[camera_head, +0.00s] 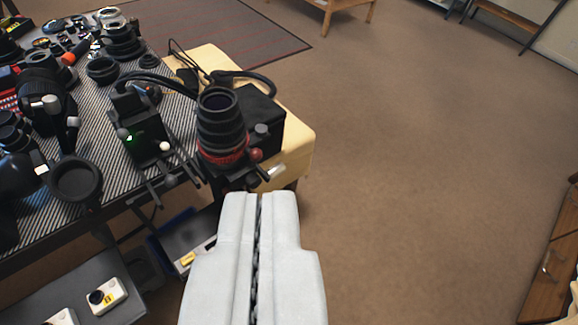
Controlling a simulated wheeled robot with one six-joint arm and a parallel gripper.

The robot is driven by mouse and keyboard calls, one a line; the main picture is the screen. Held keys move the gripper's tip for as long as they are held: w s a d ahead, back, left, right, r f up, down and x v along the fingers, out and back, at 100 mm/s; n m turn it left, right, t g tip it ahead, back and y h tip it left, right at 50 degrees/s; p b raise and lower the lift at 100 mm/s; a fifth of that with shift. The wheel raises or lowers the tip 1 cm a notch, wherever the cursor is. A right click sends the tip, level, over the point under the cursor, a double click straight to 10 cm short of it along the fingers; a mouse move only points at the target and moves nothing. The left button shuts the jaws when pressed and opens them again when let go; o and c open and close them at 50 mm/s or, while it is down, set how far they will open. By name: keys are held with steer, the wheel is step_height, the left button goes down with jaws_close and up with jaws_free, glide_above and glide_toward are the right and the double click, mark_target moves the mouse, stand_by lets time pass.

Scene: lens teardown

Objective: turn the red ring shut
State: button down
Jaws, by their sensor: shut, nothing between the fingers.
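The red ring (224,158) sits around the base of a black lens barrel (220,122) that stands upright, tilted a little, among black rig parts at the table's right end. The ring's front edge shows; its far side is hidden by the barrel. I cannot tell how far the ring is turned. My gripper (260,196) is shut and empty. Its pale fingers point toward the ring from below in the picture and appear apart from it.
A striped table (100,165) to the left is crowded with lenses and camera parts. A lower shelf (75,283) holds small white cameras. Brown carpet (420,160) on the right is clear, with a wooden cabinet (552,265) at the edge.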

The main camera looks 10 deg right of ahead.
steer(key=w+d+f+n+g+y, duration=0.2)
steer(key=w+d+f+g, duration=0.2)
steer(key=w, duration=0.4)
steer(key=w+d+f+n+g+y, duration=0.1)
steer(key=w+d+f+g, duration=0.3)
steer(key=w, duration=0.4)
steer(key=w+d+f+n+g+y, duration=0.2)
steer(key=w+d+f+g+y, duration=0.1)
steer(key=w, duration=0.5)
steer(key=shift+w+d+f+n+g+y, duration=0.3)
steer(key=shift+d+f+g+y, duration=0.15)
steer(key=shift+f, duration=0.45)
steer(key=shift+a, duration=0.1)
steer(key=a+f, duration=0.9)
steer(key=shift+s, duration=0.3)
